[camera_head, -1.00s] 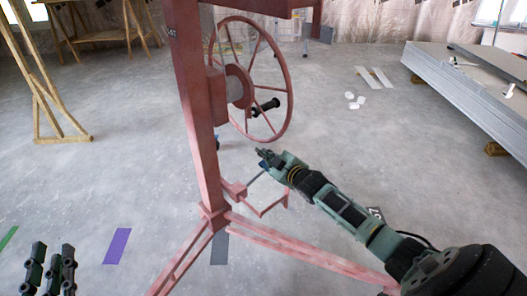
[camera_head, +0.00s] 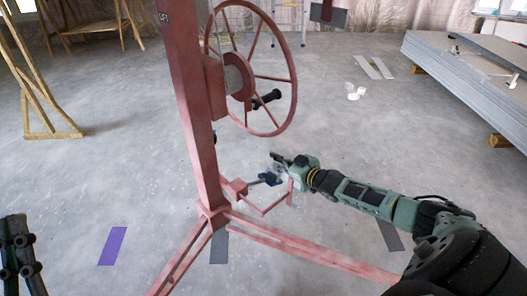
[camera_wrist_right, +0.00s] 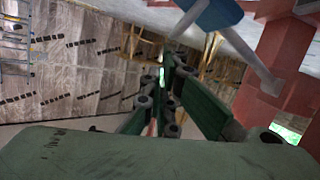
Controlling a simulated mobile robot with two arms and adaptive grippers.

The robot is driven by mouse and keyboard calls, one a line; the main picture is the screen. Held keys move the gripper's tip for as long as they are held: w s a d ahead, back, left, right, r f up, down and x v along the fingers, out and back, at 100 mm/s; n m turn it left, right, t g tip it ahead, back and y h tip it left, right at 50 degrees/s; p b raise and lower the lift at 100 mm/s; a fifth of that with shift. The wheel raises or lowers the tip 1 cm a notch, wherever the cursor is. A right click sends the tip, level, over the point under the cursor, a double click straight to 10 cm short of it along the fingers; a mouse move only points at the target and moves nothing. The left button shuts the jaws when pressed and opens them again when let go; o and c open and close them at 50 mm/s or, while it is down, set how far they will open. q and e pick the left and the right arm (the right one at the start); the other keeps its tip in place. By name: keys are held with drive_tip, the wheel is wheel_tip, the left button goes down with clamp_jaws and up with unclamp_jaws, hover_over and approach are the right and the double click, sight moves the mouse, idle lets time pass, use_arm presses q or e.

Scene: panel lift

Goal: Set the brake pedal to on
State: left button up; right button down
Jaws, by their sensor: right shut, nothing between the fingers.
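The brake pedal is a small blue pad (camera_head: 268,179) on a grey rod that comes from a red bracket low on the lift's red post (camera_head: 190,110). My right gripper (camera_head: 277,159) is shut and empty, just above the pedal in the head view. Whether it touches the pad cannot be told there. In the right wrist view the pedal's blue pad (camera_wrist_right: 209,14) and rod show at the top, apart from the shut fingers (camera_wrist_right: 163,75). My left gripper (camera_head: 18,250) is partly cut off at the lower left; its jaws cannot be judged.
A red handwheel (camera_head: 292,75) with a black handle (camera_head: 266,99) stands above the pedal. The lift's red leg (camera_head: 310,255) runs below my right arm. Stacked panels (camera_head: 460,75) stand at the right and a wooden frame (camera_head: 40,90) at the left. Floor between is mostly clear.

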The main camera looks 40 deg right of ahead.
use_arm(q)
drive_tip(key=shift+s+a+r+t+h, duration=0.1)
drive_tip(key=shift+s+r+t+h, duration=0.3)
drive_tip(key=shift+s+r+t, duration=0.4)
use_arm(e)
drive_tip(key=shift+d+f, duration=0.1)
drive_tip(key=shift+f, duration=0.25)
use_arm(q)
drive_tip(key=shift+s, duration=0.1)
